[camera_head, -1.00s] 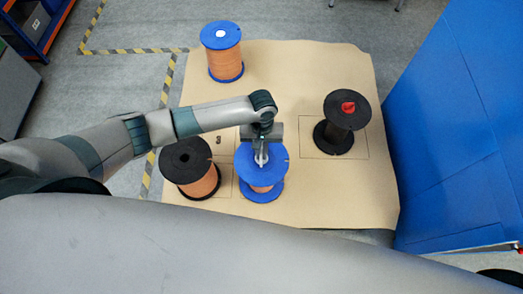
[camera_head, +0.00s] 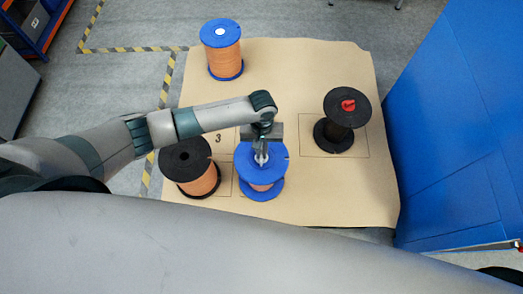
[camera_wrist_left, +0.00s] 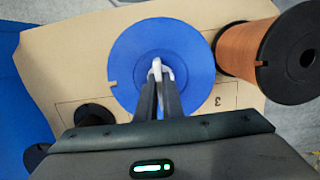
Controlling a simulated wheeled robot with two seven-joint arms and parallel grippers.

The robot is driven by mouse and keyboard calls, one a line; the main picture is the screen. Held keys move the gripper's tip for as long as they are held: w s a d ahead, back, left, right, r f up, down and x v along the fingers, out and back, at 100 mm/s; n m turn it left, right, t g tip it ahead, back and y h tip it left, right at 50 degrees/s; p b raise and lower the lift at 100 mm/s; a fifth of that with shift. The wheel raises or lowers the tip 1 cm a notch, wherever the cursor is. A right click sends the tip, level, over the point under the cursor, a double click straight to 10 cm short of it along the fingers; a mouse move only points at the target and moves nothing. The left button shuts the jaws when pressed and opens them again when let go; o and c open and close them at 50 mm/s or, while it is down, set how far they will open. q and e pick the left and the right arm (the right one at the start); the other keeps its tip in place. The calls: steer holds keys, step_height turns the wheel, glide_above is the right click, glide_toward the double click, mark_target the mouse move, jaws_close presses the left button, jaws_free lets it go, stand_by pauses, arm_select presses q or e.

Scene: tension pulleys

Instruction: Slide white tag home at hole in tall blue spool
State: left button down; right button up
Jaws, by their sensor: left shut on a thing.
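The blue spool (camera_head: 246,156) with copper-coloured winding stands upright at the front middle of the board; its blue top flange fills the middle of the left wrist view (camera_wrist_left: 130,58). My left gripper (camera_head: 261,158) points down over the flange's centre and is shut on the white tag (camera_wrist_left: 158,68). The tag is at the spool's centre hole, which the tag and fingers mostly cover; I cannot tell how deep it sits. Another blue spool (camera_head: 221,33) stands at the back left with a white piece at its centre. My right gripper is not in view.
A black-flanged copper spool (camera_head: 187,160) stands close to the left of the front blue spool. A black spool (camera_head: 340,118) with a red piece (camera_head: 348,105) on top stands at the right. A blue panel (camera_head: 455,130) rises past the right edge. The brown board's (camera_head: 285,75) back middle is clear.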

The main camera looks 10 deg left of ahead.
arm_select(q)
steer(key=shift+s+f+p, duration=0.25)
steer(key=shift+p, duration=0.15)
stand_by(1.4)
steer(key=c, duration=1.8)
jaws_free()
steer(key=shift+w, duration=0.15)
steer(key=shift+r, duration=0.15)
steer(key=shift+w+r, duration=0.15)
steer(key=shift+r, duration=0.2)
steer(key=r, duration=0.5)
steer(key=w+r+b, duration=0.1)
steer(key=r, duration=0.5)
steer(key=r+b, duration=0.1)
steer(key=r, duration=0.4)
steer(key=shift+w+a+r, duration=0.2)
steer(key=shift+w, duration=0.2)
steer(key=shift+f, duration=0.1)
